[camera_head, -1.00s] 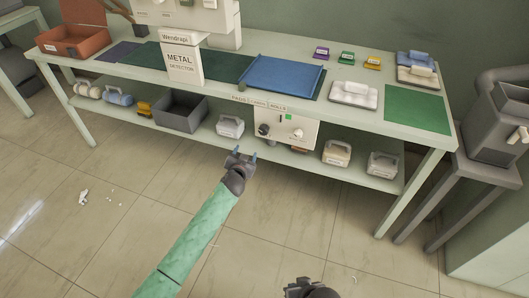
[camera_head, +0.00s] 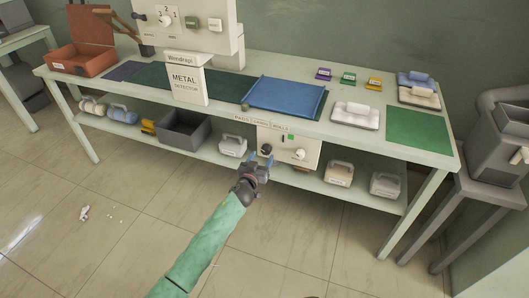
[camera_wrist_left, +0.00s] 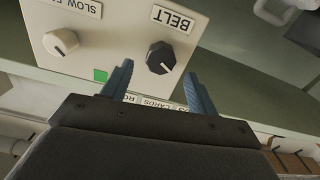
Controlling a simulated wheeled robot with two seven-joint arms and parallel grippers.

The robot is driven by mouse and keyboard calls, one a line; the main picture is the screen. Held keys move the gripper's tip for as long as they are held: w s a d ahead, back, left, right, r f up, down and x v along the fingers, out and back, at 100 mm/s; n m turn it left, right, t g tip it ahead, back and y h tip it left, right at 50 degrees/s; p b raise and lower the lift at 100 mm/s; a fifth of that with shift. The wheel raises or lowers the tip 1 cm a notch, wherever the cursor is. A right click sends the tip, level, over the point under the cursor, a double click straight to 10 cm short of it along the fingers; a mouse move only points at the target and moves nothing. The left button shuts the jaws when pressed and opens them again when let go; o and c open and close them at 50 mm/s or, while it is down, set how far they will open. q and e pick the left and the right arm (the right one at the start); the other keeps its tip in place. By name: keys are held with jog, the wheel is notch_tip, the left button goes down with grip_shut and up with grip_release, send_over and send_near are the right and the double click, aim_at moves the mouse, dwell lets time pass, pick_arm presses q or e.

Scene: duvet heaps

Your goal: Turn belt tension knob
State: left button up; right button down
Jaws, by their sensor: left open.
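The belt tension knob is dark with a white pointer line and sits under a "BELT" label on a cream control panel (camera_head: 316,150). In the left wrist view the knob (camera_wrist_left: 160,57) shows just beyond and between my two blue fingertips. My left gripper (camera_head: 261,160) is open in front of the panel's left part, and it also shows in the left wrist view (camera_wrist_left: 158,72). I cannot tell whether the fingers touch the knob. In the head view the fingers partly cover the knob (camera_head: 266,149). My right gripper is out of view.
A white knob (camera_wrist_left: 61,43) and a green square (camera_wrist_left: 101,75) share the panel. The panel hangs below the table's front edge (camera_head: 350,133). White cases (camera_head: 233,146) and a grey bin (camera_head: 184,132) stand on the lower shelf.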

aim_at(265, 151)
pick_arm(q)
jog(key=shift+x, duration=2)
jog(key=c, duration=1)
